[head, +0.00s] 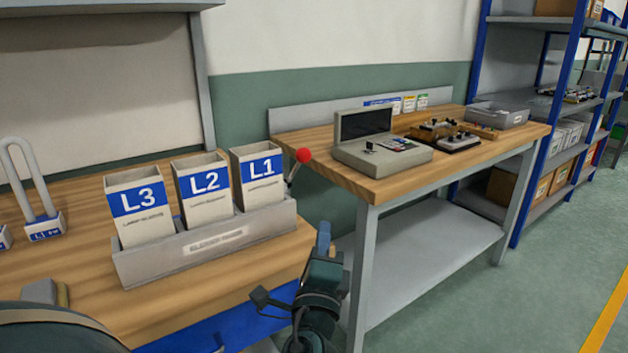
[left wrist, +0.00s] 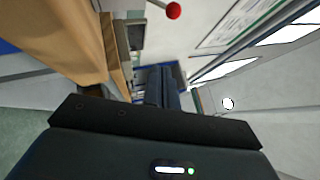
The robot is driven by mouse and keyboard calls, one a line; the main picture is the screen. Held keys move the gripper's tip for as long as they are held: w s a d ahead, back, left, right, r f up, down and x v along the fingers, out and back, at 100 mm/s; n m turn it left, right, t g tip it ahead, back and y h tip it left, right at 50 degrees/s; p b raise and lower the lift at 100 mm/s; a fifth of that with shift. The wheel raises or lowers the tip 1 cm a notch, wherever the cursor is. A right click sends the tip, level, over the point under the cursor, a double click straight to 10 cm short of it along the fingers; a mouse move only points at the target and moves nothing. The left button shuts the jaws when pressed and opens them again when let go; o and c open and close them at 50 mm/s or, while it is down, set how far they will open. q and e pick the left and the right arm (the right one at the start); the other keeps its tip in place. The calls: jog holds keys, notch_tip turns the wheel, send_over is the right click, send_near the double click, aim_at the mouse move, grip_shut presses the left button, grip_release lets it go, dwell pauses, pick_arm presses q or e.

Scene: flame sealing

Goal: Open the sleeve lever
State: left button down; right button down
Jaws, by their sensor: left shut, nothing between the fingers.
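The sleeve lever is a thin grey stick with a red ball knob (head: 304,155). It leans up and to the right at the right end of the grey sleeve rack (head: 285,208) in the head view. The rack holds three white and blue sleeves, L3 (head: 140,228), L2 (head: 205,207) and L1 (head: 259,192). My left gripper (head: 323,234) is shut and empty, below and to the right of the knob, apart from it. In the left wrist view its fingers (left wrist: 162,75) show at the centre, and the red knob (left wrist: 173,10) is at the top edge. My right gripper is not in view.
The rack stands on a wooden bench (head: 80,275) with a padlock-like grey loop (head: 18,150) at its left. A second wooden table (head: 370,185) behind holds a grey case (head: 380,155) and tools. Blue shelving (head: 530,190) stands at the right. Green floor is open at the lower right.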

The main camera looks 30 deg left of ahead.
pick_arm(q)
jog(key=shift+w+a+r+y, duration=0.25)
jog(key=shift+a+r+y, duration=0.1)
jog(key=shift+r+y, duration=0.15)
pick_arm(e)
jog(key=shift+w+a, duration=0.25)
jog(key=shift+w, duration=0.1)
